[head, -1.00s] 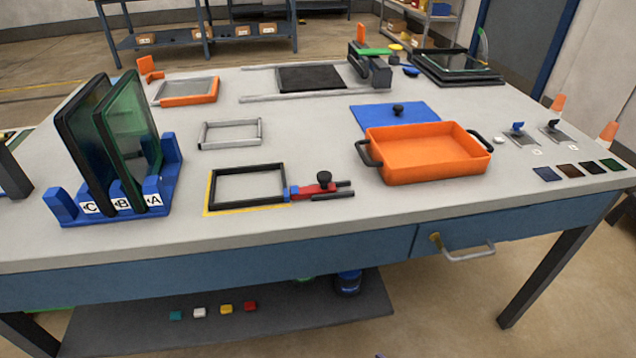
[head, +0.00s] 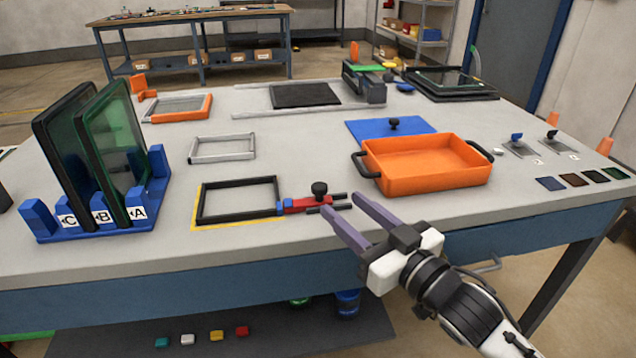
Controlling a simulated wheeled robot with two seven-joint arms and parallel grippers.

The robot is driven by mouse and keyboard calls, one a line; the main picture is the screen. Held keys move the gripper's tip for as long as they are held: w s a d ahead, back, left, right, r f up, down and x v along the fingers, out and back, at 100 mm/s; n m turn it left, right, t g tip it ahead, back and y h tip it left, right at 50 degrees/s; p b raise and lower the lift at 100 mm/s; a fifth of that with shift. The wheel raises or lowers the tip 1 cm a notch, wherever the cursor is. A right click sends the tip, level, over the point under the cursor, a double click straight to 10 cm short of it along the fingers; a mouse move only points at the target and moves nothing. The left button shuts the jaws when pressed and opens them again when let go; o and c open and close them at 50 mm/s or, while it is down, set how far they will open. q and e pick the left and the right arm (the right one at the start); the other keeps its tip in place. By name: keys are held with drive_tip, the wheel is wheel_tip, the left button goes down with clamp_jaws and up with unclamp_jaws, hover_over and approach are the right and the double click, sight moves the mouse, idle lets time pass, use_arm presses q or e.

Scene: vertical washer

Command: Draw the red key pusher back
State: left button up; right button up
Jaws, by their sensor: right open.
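The red key pusher (head: 303,205) lies on the table between two short dark rails. It has a black knob (head: 319,188) on top and a blue tip (head: 282,208) at its left end, by the right side of a black rectangular frame (head: 240,200). My right gripper (head: 344,218) is open and empty, its two purple fingers pointing up-left. My left gripper is not in view; a small dark shape at the left edge is unclear.
An orange tray (head: 425,186) with black handles stands right of the pusher, close behind my right gripper. A blue rack (head: 40,222) with upright panels stands at the left. A grey frame (head: 222,149) lies behind the black frame.

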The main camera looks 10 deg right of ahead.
sight(324, 189)
drive_tip(key=x, duration=0.8)
drive_tip(key=shift+a, duration=0.1)
drive_tip(key=shift+w+a, duration=0.2)
drive_tip(key=shift+w, duration=0.25)
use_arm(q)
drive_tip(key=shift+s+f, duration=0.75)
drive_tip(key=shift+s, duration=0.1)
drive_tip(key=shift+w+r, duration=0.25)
use_arm(e)
clamp_jaws()
